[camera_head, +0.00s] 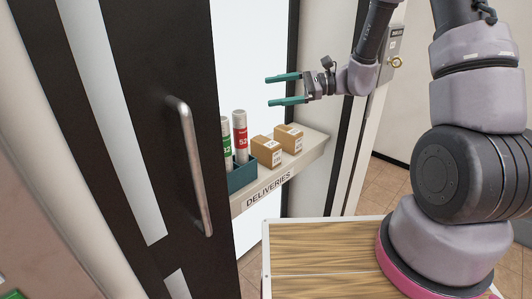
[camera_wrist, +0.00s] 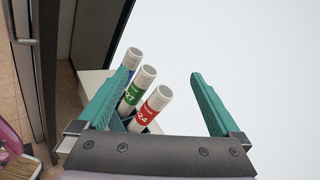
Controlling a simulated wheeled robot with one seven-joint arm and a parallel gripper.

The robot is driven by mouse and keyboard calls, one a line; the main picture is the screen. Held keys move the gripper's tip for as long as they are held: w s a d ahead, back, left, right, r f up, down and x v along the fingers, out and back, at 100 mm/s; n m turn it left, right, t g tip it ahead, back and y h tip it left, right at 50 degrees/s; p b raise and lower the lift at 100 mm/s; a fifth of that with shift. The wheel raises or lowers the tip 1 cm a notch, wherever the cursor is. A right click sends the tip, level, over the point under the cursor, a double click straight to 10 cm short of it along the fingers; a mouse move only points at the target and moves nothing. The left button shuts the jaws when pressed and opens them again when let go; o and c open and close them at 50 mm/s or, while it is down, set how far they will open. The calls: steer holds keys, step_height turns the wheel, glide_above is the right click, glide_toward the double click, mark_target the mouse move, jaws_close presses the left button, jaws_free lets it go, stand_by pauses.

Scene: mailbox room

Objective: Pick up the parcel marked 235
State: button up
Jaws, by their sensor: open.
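Two small brown cardboard parcels stand on the deliveries shelf: a nearer one (camera_head: 266,151) and one behind it to the right (camera_head: 289,138). Both have white labels, too small to read, so I cannot tell which, if either, is marked 235. My gripper (camera_head: 269,91) is open and empty, with its teal fingers pointing left. It is above the shelf and apart from the parcels. In the wrist view its open fingers (camera_wrist: 163,68) frame mailing tubes, and no parcel shows there.
A teal holder (camera_head: 242,176) left of the parcels holds white tubes, including a red-labelled one (camera_head: 240,135) and a green-labelled one (camera_head: 227,142). The shelf front (camera_head: 262,190) reads DELIVERIES. A dark door with a metal handle (camera_head: 190,165) stands at left.

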mark_target(278, 152)
steer(key=w+d+f+m+t+h, duration=0.1)
steer(key=w+f+m+t, duration=0.2)
steer(key=f, duration=0.6)
steer(key=w+d+f+m+t+h, duration=0.1)
steer(key=w+d+f+m+t, duration=0.1)
steer(key=f+m+t, duration=0.3)
steer(key=w+d+f+m+t+h, duration=0.1)
steer(key=w+f+m+t, duration=0.3)
steer(key=f, duration=1)
steer(key=shift+w+d+m+t, duration=0.25)
steer(key=shift+d+m+t, duration=0.2)
steer(key=shift+m, duration=0.55)
steer(key=shift+h, duration=0.3)
steer(key=x, duration=0.4)
steer(key=shift+w+a+f, duration=0.2)
steer(key=shift+a, duration=0.05)
steer(key=x, duration=0.4)
steer(key=shift+w+a+f, duration=0.15)
steer(key=shift+a+f, duration=0.15)
steer(key=shift+a, duration=0.1)
steer(key=shift+w+a, duration=0.35)
steer(key=shift+w, duration=0.1)
jaws_close()
